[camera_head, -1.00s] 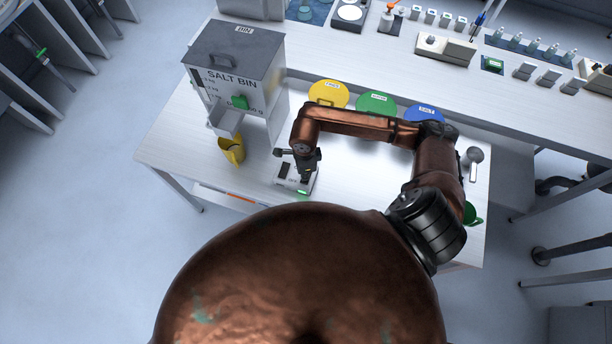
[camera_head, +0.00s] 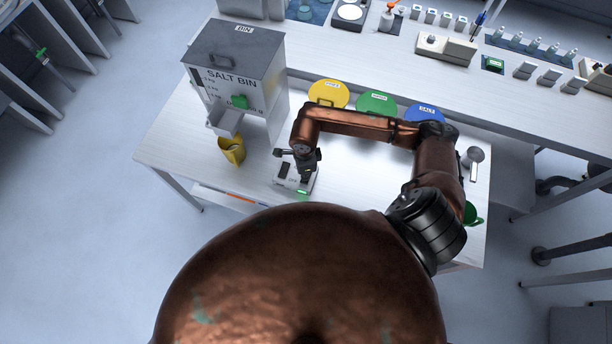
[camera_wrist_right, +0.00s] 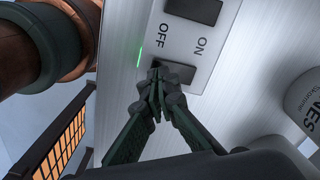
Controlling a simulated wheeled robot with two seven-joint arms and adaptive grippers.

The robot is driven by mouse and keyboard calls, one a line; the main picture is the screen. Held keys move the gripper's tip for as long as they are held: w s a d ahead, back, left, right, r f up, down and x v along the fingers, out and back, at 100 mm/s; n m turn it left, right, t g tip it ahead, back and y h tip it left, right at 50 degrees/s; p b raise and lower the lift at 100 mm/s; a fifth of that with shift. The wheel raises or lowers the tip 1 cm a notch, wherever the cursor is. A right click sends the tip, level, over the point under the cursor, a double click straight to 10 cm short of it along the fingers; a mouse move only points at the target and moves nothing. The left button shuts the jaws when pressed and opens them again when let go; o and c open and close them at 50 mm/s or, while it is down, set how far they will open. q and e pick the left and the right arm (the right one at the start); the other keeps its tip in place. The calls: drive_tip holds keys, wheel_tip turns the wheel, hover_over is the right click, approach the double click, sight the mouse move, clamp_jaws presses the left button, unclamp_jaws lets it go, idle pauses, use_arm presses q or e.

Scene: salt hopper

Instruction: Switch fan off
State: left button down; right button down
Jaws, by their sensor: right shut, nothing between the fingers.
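A pale switch box (camera_head: 283,184) lies near the front edge of the white table, with a green light at its front. In the right wrist view its panel (camera_wrist_right: 178,45) carries the labels OFF and ON and two dark rockers. One rocker (camera_wrist_right: 194,10) is at the top edge; the other rocker (camera_wrist_right: 180,73) is lower. My right gripper (camera_head: 305,176) is over the box, pointing down. In the wrist view the shut fingertips (camera_wrist_right: 158,76) are at the OFF-side end of the lower rocker; contact cannot be told. No fan is identifiable. My left gripper is not in view.
The grey salt bin (camera_head: 235,70) stands on the left, with a yellow cup (camera_head: 231,150) below its chute. Yellow (camera_head: 328,92), green (camera_head: 376,104) and blue (camera_head: 424,113) round items lie behind my arm. A green mug (camera_head: 472,213) is at the right edge.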

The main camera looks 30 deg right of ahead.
drive_tip(key=shift+f+b, duration=0.85)
drive_tip(key=shift+f, duration=0.15)
idle(0.3)
drive_tip(key=shift+r, duration=0.1)
drive_tip(key=shift+r+p, duration=1.75)
drive_tip(key=shift+r, duration=1.7)
drive_tip(key=shift+w+f, duration=0.1)
